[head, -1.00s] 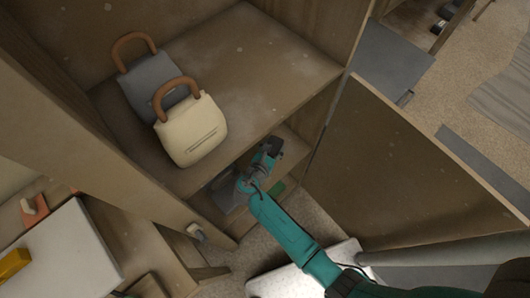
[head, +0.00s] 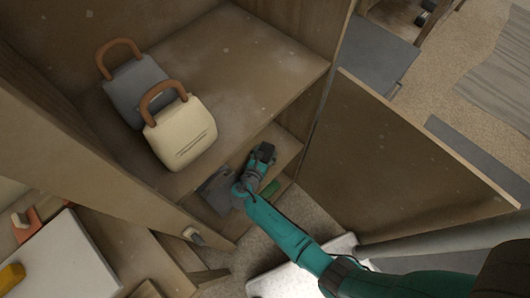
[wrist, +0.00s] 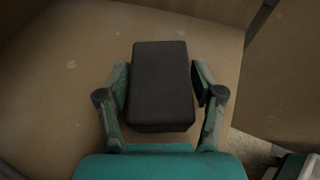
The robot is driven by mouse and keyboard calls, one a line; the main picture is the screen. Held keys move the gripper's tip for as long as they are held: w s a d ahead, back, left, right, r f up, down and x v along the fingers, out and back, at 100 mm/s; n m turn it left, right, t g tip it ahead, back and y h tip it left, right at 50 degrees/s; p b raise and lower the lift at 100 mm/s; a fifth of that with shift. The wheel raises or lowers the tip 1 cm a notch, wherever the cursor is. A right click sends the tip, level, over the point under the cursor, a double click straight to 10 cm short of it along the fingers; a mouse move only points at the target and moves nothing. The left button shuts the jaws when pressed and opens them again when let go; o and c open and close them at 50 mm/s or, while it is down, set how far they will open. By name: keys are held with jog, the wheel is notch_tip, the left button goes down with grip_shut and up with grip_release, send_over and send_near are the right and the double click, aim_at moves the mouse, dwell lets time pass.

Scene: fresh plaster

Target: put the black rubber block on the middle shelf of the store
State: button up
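The black rubber block (wrist: 161,85) sits between the two fingers of my gripper (wrist: 161,82) in the wrist view, with its long side pointing away from my wrist. In the head view, the block (head: 264,152) shows as a small dark shape at the tip of my gripper (head: 255,163). It is at the store's open front, just below the front edge of the bag shelf (head: 262,65). A lower shelf (head: 287,146) of the store shows behind it. I cannot tell the block's height above that shelf.
A grey bag (head: 138,92) and a cream bag (head: 182,133) stand on the shelf above. The store's open door (head: 400,160) is on the right. A dark grey item (head: 217,190) and a green item (head: 270,188) lie lower down, beside my arm. A side panel (head: 90,150) bounds the left.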

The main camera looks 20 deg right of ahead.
aim_at(272, 178)
jog(key=shift+o, duration=0.3)
jog(key=shift+s+a+r, duration=0.1)
jog(key=shift+r, duration=0.05)
jog(key=v, duration=0.7)
jog(key=shift+r, duration=0.1)
